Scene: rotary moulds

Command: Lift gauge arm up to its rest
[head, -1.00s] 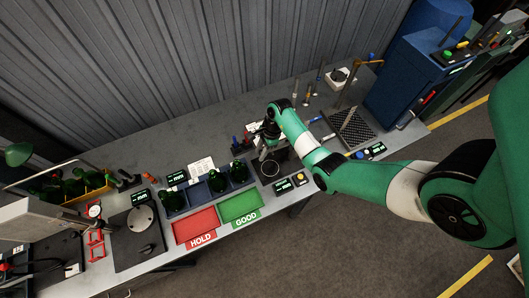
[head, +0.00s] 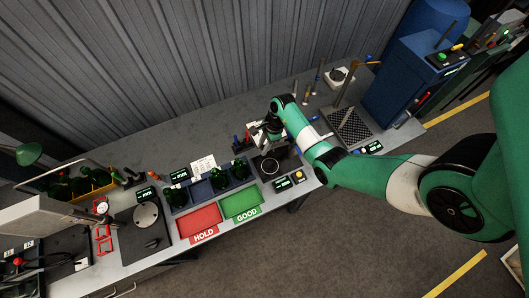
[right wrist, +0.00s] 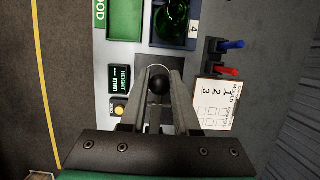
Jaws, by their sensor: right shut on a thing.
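My right gripper (right wrist: 158,80) points down over the height gauge on the bench. In the right wrist view its two fingers are closed on a round black knob (right wrist: 158,84), which looks like the gauge arm's end. The rest for the gauge arm cannot be made out. The height display (right wrist: 120,78) is dark with a green "HEIGHT mm" readout. My left gripper does not show.
The red HOLD tray (head: 199,222) and green GOOD tray (head: 241,202) lie in front. A printed card (right wrist: 217,104) and red and blue handled tools (right wrist: 228,71) are close by.

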